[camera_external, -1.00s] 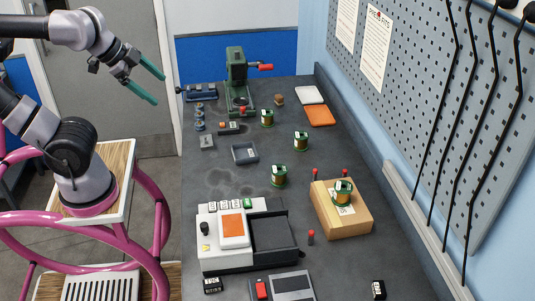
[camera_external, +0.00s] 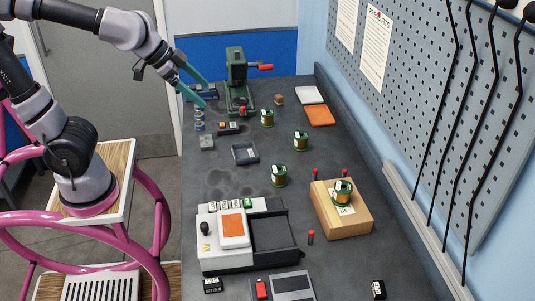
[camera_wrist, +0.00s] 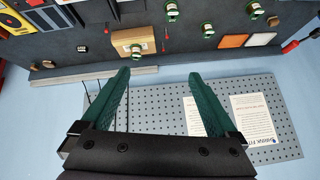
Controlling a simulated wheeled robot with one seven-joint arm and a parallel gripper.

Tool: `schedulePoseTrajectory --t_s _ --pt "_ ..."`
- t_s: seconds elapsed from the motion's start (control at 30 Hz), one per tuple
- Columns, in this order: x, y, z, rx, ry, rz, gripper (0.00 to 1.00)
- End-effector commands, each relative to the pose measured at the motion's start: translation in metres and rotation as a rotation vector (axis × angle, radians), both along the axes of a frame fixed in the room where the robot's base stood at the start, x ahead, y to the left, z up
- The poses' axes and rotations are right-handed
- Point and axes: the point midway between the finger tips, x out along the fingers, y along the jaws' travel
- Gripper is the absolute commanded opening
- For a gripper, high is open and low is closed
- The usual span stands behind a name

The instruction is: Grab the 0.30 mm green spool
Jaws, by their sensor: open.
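Several green-flanged spools with copper-coloured windings stand on the dark bench. One spool (camera_external: 267,118) is near the drill press, one (camera_external: 301,141) is right of centre, one (camera_external: 279,175) is nearer the camera, and one (camera_external: 343,193) sits on a wooden block (camera_external: 355,222). Their size labels are too small to read, so I cannot tell which is 0.30 mm. My gripper (camera_external: 203,93) has green fingers, open and empty, above the far left of the bench. In the wrist view the spread fingers of my gripper (camera_wrist: 157,85) show below several spools, one being this spool (camera_wrist: 137,50) on the block.
A green drill press (camera_external: 238,75) stands at the back. A white device (camera_external: 215,258) with an orange screen fills the front left. A grey tray (camera_external: 245,153) lies mid-bench. A pegboard wall (camera_external: 440,90) with hanging black rods bounds the right side.

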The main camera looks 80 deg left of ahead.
Motion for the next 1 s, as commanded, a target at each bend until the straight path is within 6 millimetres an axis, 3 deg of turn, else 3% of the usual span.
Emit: schedulePoseTrajectory --t_s 0.03,0.2,0.37,0.5,0.73,0.9,1.0 --pt "0.024 0.002 -0.012 -0.036 -0.002 0.031 0.94" --pt "0.098 0.014 -0.047 -0.138 -0.059 0.158 0.94" --pt "0.16 0.035 -0.093 -0.192 -0.12 0.29 0.94" --pt "0.203 0.062 -0.14 -0.204 -0.184 0.407 0.94" --pt "0.25 0.114 -0.226 -0.159 -0.309 0.578 0.94" --pt "0.263 0.153 -0.285 -0.089 -0.416 0.667 0.94" --pt "0.265 0.171 -0.31 -0.05 -0.474 0.697 0.94"
